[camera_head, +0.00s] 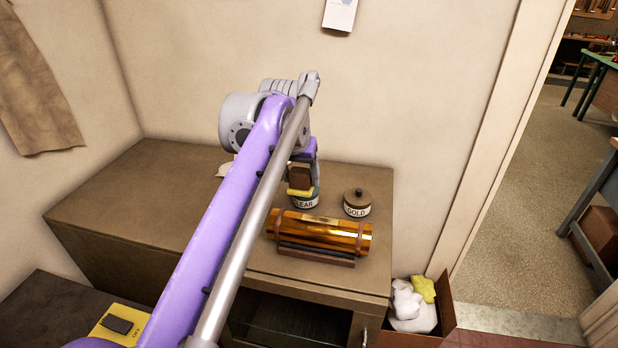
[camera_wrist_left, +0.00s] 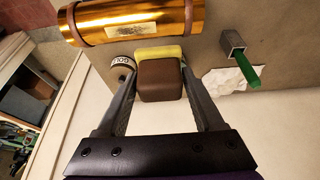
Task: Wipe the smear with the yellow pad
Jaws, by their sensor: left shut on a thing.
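The yellow pad (camera_head: 300,192) has a brown block-shaped grip, and its yellow face points down. My left gripper (camera_head: 302,172) is shut on the brown grip, above the bench just behind the brass tube (camera_head: 318,230). In the left wrist view, the pad (camera_wrist_left: 160,53) sits between the two fingers, with its yellow edge toward the brass tube (camera_wrist_left: 135,22). The tube lies on a dark cradle (camera_head: 316,255) and has a light label plate. The pad looks apart from the tube. I cannot make out a smear on the tube. My right gripper is not in view.
A jar marked CLEAR (camera_head: 305,202) stands behind the pad, partly hidden. A lidded GOLD jar (camera_head: 357,204) stands to its right. The left wrist view shows a grey holder with a green-handled tool (camera_wrist_left: 247,70). A box of rags (camera_head: 445,310) is below the bench's right end.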

